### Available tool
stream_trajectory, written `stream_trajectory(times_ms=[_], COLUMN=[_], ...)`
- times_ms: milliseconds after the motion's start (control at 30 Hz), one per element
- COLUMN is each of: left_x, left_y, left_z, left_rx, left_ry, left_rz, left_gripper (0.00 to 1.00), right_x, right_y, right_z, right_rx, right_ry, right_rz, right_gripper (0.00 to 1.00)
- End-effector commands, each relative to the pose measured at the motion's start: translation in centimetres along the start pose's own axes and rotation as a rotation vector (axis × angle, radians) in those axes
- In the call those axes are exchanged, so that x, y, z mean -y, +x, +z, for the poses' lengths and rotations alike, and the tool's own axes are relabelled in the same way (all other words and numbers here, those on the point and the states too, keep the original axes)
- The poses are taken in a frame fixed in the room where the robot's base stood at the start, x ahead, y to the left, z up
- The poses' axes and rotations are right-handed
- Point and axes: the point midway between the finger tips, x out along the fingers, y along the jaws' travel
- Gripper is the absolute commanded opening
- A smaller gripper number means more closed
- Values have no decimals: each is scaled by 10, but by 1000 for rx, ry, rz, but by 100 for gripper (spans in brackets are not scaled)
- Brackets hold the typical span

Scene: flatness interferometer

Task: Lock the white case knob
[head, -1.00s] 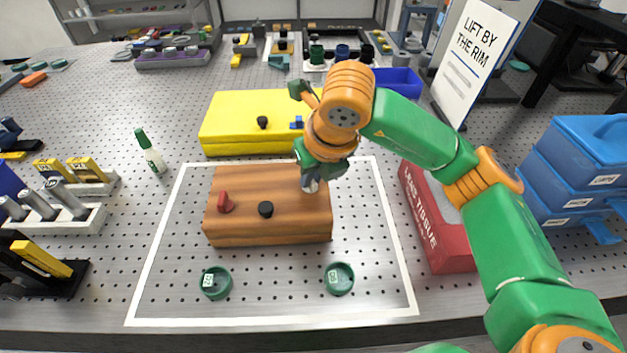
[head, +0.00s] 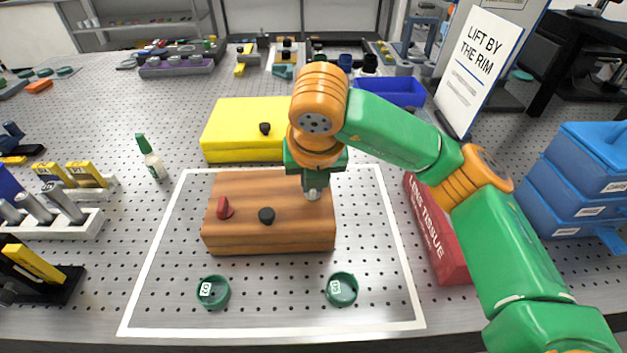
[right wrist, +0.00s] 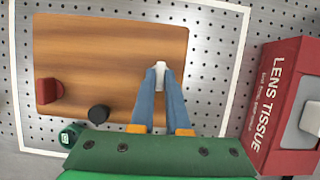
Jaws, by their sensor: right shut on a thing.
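The wooden case (head: 240,236) lies inside the white outlined area and carries a red knob (head: 225,208), a black knob (head: 266,215) and a white knob. The white knob (right wrist: 162,68) shows between the blue fingertips in the right wrist view, near the right part of the wooden top. My right gripper (head: 313,192) points down over that part of the case, shut on the white knob. In the head view the gripper mostly hides the knob. My left gripper is not in view.
A yellow case (head: 235,125) stands behind the wooden one. A red lens tissue box (head: 437,235) is to the right.

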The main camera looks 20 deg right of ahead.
Motion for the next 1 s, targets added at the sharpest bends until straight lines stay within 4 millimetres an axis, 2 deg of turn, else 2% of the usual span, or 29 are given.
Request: stream_trajectory(times_ms=[200,233,300,333,667,1000], left_x=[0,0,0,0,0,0], left_y=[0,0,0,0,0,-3], left_z=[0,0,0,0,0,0], left_rx=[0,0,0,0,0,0], left_ry=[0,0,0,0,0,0], left_rz=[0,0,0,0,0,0], left_gripper=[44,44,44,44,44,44], right_x=[0,0,0,0,0,0], right_y=[0,0,0,0,-3,-62], right_z=[0,0,0,0,0,1], right_rx=[-1,-1,-1,-1,0,4], right_ry=[-2,-2,-2,-2,-2,-2], right_rz=[1,1,1,1,1,1], right_gripper=[0,19,38,44,44,44])
